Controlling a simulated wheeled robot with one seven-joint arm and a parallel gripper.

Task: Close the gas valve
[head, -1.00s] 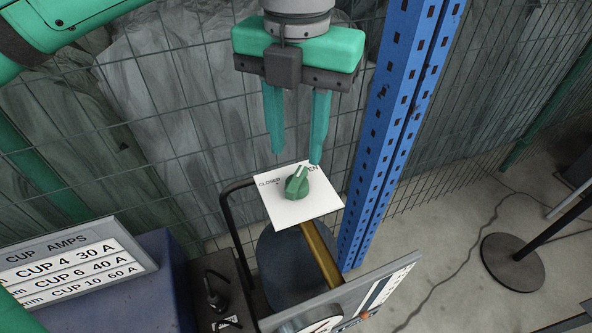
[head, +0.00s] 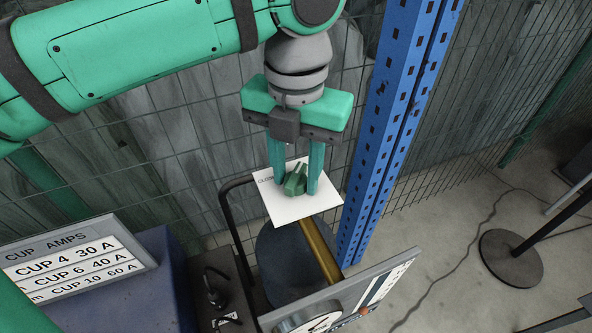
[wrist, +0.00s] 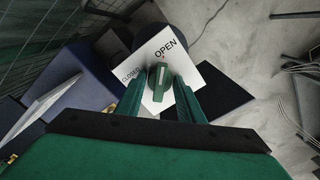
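The gas valve is a green knob (head: 295,181) on a white square plate (head: 290,211). The wrist view also shows the knob (wrist: 158,80) and the plate (wrist: 181,61), with "OPEN" and "CLOSED" printed on it. The knob's pale line points up toward the "OPEN" side, not toward "CLOSED". My gripper (head: 296,189) points down with one finger on each side of the knob. In the wrist view my gripper (wrist: 160,96) shows gaps between its fingers and the knob, so it is open. The fingers hide part of the lettering in the head view.
A blue perforated post (head: 393,120) stands close to the right of the plate, before a wire mesh fence (head: 215,130). A cup amps sign (head: 70,262) stands at the lower left. A tilted panel (head: 350,300) is in front below. Open floor lies right.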

